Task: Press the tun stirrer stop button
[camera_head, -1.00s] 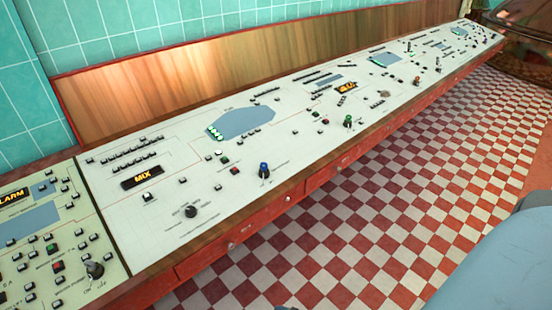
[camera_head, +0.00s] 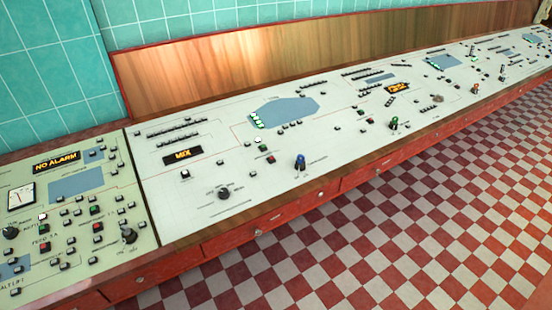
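A long control console (camera_head: 330,160) runs from the lower left to the upper right in the head view. Its middle white panel has a blue tun-shaped graphic (camera_head: 290,110) and a black display reading MIX (camera_head: 183,154). Below the graphic are a green button (camera_head: 263,147) and a red button (camera_head: 271,160), with a blue knob (camera_head: 300,161) to their right. The left panel has more red buttons, one of them here (camera_head: 97,227), under a NO ALARM display (camera_head: 57,161). The labels are too small to tell which is the stirrer stop. Neither of my grippers shows.
A wooden backboard (camera_head: 300,52) and a teal tiled wall (camera_head: 45,80) stand behind the console. Red drawers (camera_head: 240,238) with knobs line its front. The red and white checkered floor (camera_head: 400,240) in front is clear where visible.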

